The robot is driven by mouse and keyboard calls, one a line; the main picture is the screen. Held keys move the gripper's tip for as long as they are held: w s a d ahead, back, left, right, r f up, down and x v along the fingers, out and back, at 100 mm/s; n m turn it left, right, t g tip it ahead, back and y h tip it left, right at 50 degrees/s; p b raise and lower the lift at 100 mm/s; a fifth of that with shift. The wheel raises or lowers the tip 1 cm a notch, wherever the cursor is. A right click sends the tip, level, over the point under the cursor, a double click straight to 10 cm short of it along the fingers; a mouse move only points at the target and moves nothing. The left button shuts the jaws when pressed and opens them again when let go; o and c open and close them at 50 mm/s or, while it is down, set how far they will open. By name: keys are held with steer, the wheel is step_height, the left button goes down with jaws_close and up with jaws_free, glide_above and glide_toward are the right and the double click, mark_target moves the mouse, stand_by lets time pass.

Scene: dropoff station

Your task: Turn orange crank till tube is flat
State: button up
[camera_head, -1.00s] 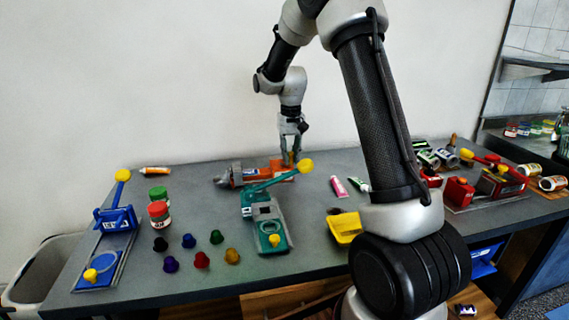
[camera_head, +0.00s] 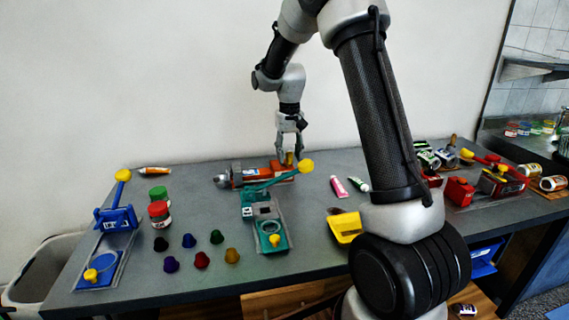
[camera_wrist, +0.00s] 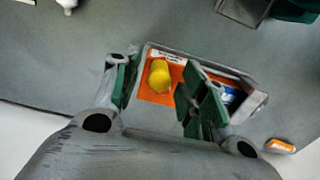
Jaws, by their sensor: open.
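The orange device (camera_head: 279,170) lies at the back middle of the table, with a tube-like part toward its left end. In the wrist view it shows as an orange plate (camera_wrist: 149,95) with a yellow knob (camera_wrist: 159,76), a grey edge and a blue-and-white label. My gripper (camera_head: 288,161) points down over the device's right part. In the wrist view my gripper (camera_wrist: 158,92) is open, with one green-padded finger on each side of the yellow knob. I cannot tell whether a finger touches the knob. The crank's shaft and the tube's flatness cannot be made out.
A teal press (camera_head: 268,225) stands just in front, its yellow-tipped lever (camera_head: 306,166) close to my gripper. A blue press (camera_head: 103,255), jars (camera_head: 159,211) and several coloured capsules lie left. A yellow tray (camera_head: 346,227) and red machine (camera_head: 460,191) are right.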

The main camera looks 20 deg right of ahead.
steer(key=shift+r, duration=2.6)
steer(key=s+r+t, duration=0.1)
steer(key=s+r, duration=0.7)
steer(key=s, duration=0.1)
steer(key=s+r+n+t, duration=0.1)
steer(key=s+n+t, duration=0.1)
steer(key=s, duration=2.3)
steer(key=shift+s+t, duration=0.15)
steer(key=shift+t, duration=0.55)
